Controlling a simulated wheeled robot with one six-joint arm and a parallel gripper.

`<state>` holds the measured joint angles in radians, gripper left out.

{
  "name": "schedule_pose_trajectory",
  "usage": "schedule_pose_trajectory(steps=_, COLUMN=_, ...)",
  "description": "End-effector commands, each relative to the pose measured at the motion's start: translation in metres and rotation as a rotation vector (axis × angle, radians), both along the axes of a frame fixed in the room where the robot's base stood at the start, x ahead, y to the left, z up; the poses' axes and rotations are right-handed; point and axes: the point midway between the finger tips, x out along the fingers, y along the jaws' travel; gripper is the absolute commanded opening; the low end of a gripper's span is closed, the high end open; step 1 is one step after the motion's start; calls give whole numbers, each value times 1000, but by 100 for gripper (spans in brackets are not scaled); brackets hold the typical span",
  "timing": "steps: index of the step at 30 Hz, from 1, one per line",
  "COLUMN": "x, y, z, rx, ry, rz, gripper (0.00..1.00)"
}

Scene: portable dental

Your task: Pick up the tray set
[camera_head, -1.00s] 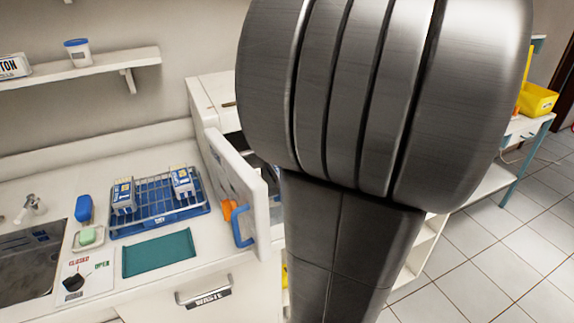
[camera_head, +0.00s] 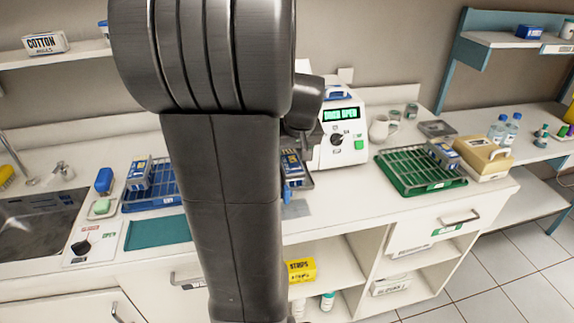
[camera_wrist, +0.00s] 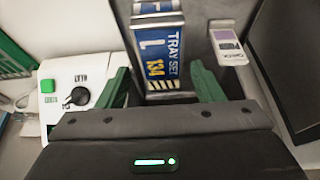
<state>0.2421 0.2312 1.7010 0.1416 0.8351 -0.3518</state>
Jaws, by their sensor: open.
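My gripper (camera_wrist: 160,72) is open, with one finger to each side of the pack and a visible gap on the right; contact on the left is unclear. In the head view a blue pack (camera_head: 292,168) shows just right of my arm, in front of the white machine (camera_head: 338,138), whose green display appears to read "DOOR OPEN". My arm hides the gripper there.
A blue rack (camera_head: 165,200) with another pack stands left, partly behind my arm. In the wrist view, a purple and white label strip (camera_wrist: 228,46) and a dark panel (camera_wrist: 292,70) lie right.

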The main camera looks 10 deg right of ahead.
Motion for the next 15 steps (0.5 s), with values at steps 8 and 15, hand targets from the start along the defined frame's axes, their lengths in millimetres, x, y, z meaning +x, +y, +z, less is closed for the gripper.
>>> schedule_pose_trajectory(steps=8, x=12, y=3, z=-21, rx=1, ry=5, rz=0, gripper=61)
schedule_pose_trajectory(steps=15, x=24, y=4, z=-46, rx=0, ry=2, rz=0, gripper=61)
